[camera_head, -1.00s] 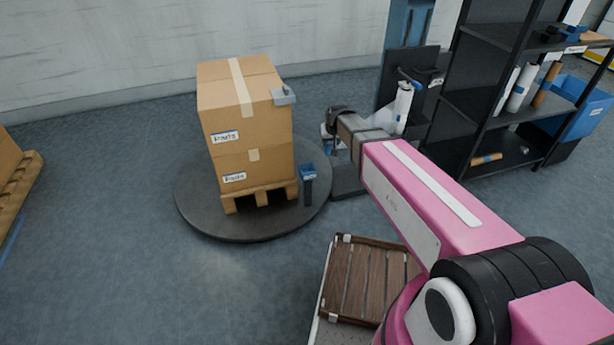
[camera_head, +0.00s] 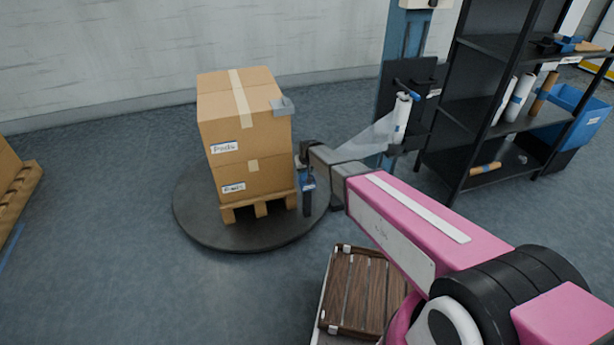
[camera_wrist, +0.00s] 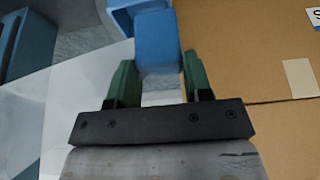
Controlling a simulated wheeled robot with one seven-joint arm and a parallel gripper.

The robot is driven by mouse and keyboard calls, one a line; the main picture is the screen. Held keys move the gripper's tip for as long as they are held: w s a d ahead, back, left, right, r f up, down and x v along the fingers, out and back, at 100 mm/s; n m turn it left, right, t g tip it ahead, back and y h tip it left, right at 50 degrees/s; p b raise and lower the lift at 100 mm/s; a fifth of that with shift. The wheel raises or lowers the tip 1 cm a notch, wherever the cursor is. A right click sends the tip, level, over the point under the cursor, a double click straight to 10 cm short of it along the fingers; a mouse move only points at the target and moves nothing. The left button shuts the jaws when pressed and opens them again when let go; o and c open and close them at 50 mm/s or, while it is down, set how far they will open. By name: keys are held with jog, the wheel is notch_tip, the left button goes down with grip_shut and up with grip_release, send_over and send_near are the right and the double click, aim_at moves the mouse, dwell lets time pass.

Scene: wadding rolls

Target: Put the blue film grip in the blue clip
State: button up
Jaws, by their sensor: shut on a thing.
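My gripper (camera_wrist: 160,82) has its green fingers shut on the blue film grip (camera_wrist: 157,42), which shows as a blue block between them. A lighter blue part at the top of the wrist view, touching or just beyond the grip, looks like the blue clip (camera_wrist: 122,8). In the head view the blue clip (camera_head: 307,184) sits on a short dark post by the pallet's right side. My gripper (camera_head: 301,164) is right above or beside it; the fingertips and grip are mostly hidden there. Clear film (camera_head: 368,140) stretches from my gripper to the roll.
Taped boxes (camera_head: 245,135) stand on a pallet on a round dark turntable (camera_head: 195,225). The film roll (camera_head: 402,118) hangs on a blue mast at the right. A wooden crate (camera_head: 355,290) lies in front.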

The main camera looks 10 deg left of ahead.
jog(key=shift+w+d+f, duration=0.1)
jog(key=shift+w+f, duration=0.4)
jog(key=shift+f, duration=0.5)
jog(key=shift+w+d+f, duration=0.1)
jog(key=shift+w+f, duration=0.45)
jog(key=shift+f, duration=0.4)
jog(key=shift+w+f, duration=0.5)
jog(key=shift+f, duration=0.5)
jog(key=shift+f, duration=0.1)
jog(key=o, duration=0.9)
jog(key=v, duration=1.2)
jog(key=s+d+r+m+g, duration=0.1)
jog(key=s+d, duration=0.5)
jog(key=d, duration=0.8)
jog(key=s+d+r+m+g+h, duration=0.1)
jog(key=s+d+r+m, duration=0.2)
jog(key=s+d, duration=0.4)
jog(key=s+d+r+m+g+h, duration=0.1)
jog(key=s+d+r, duration=0.3)
jog(key=d, duration=1.7)
jog(key=s+m+g, duration=0.1)
jog(key=s, duration=0.2)
